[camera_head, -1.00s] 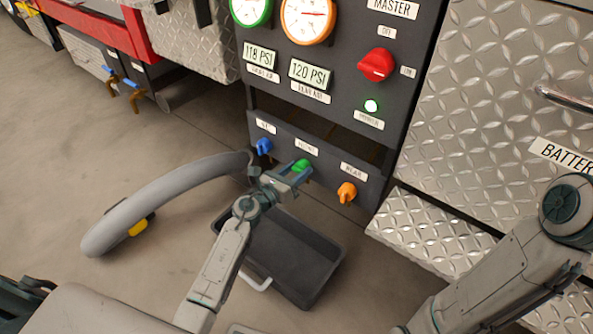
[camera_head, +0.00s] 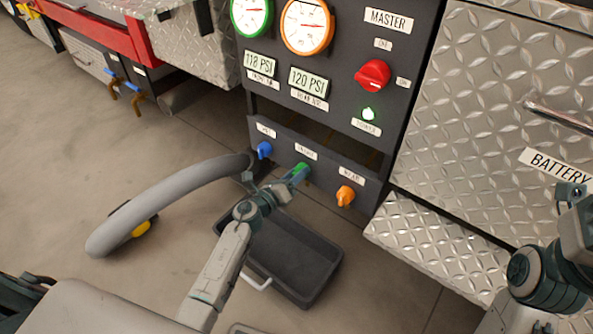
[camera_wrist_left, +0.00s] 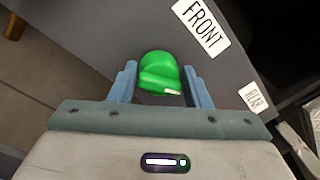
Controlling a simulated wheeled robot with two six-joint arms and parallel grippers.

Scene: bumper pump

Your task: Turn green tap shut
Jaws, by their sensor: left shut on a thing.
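The green tap (camera_head: 301,168) is on the lower panel, between a blue tap (camera_head: 264,149) and an orange tap (camera_head: 345,195). My left gripper (camera_head: 293,178) reaches it from the front and is shut on it. In the left wrist view the green tap (camera_wrist_left: 159,73) sits between the two blue fingers of the left gripper (camera_wrist_left: 163,90), under a label reading FRONT (camera_wrist_left: 201,25). The white mark on the tap points to the right there. My right arm is at the right edge of the head view, with its gripper fingertips not clearly visible.
A black tray (camera_head: 298,262) lies on the floor below the panel. A grey hose (camera_head: 160,197) curves to the left. Above are two gauges, PSI readouts and a red master knob (camera_head: 372,75). A diamond-plate step (camera_head: 430,243) juts out at right.

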